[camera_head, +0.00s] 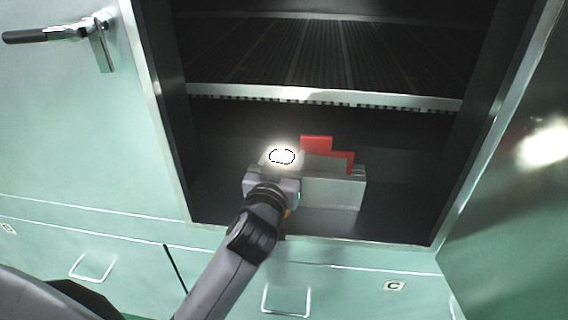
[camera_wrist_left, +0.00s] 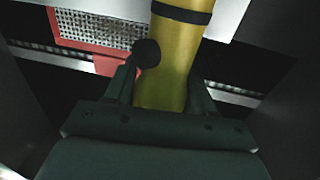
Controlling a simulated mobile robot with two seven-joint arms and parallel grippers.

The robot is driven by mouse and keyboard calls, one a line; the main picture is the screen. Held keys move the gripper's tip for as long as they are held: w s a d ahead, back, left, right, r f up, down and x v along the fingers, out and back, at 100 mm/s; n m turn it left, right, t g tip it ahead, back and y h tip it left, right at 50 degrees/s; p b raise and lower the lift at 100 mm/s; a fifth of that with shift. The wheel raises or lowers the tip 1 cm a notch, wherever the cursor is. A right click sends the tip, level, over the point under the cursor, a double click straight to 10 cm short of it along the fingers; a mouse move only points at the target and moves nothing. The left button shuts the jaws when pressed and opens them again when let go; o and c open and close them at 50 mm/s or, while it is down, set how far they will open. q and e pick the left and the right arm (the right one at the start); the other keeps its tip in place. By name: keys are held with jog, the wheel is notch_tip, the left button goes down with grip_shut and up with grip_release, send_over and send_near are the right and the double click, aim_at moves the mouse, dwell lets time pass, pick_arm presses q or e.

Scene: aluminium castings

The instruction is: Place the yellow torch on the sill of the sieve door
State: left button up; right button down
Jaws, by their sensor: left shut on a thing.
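The yellow torch (camera_wrist_left: 172,70), with a black band and a round black knob, is held between the two fingers of my left gripper (camera_wrist_left: 163,92) in the left wrist view. In the head view my left gripper (camera_head: 272,185) is in the lower part of the open sieve doorway. Only a small yellow bit of the torch (camera_head: 288,214) shows there beside the wrist. The sill (camera_head: 385,240) runs along the bottom of the doorway, below the gripper. I cannot tell whether the torch touches anything. My right gripper is out of view.
A light grey box (camera_head: 335,190) with a red part (camera_head: 318,146) stands inside the doorway, right of my gripper. A dark ribbed shelf (camera_head: 330,55) lies above. A bright glow (camera_head: 282,156) shows just above the gripper. The open door (camera_head: 515,200) stands at right.

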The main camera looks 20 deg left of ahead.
pick_arm(q)
jog(key=shift+f, duration=0.2)
jog(key=shift+f, duration=0.15)
jog(key=o, duration=1.2)
